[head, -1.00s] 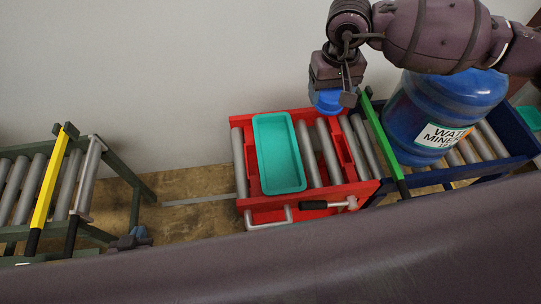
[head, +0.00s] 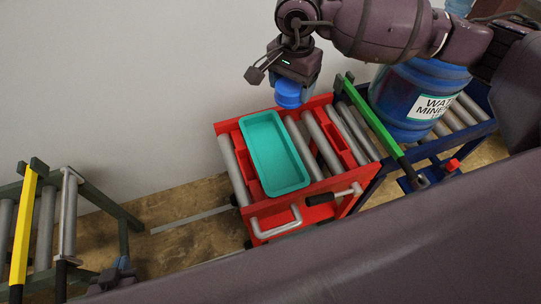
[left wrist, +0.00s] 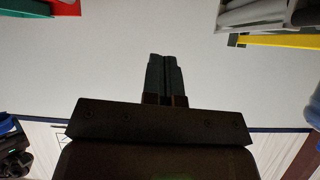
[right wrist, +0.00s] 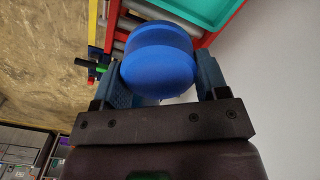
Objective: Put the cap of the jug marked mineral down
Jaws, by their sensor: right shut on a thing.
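My right gripper (head: 291,97) is shut on a blue cap (head: 288,89), held in the air near the far edge of the teal tray (head: 249,160). In the right wrist view the cap (right wrist: 158,62) sits between both fingers, with part of the tray (right wrist: 190,8) beyond it. The tray looks empty and lies on the red cart (head: 222,128). The blue jug (head: 400,98), labelled with water and mineral, stands upright on the blue conveyor at right; my right arm hides its top. My left gripper (left wrist: 166,62) is shut and empty in the left wrist view.
A green bar (head: 375,118) crosses between the red cart and the blue conveyor (head: 478,128). The red cart has grey rollers and a front handle (head: 275,225). A conveyor with a yellow bar (head: 24,225) stands at left, with open floor (head: 185,225) between it and the cart.

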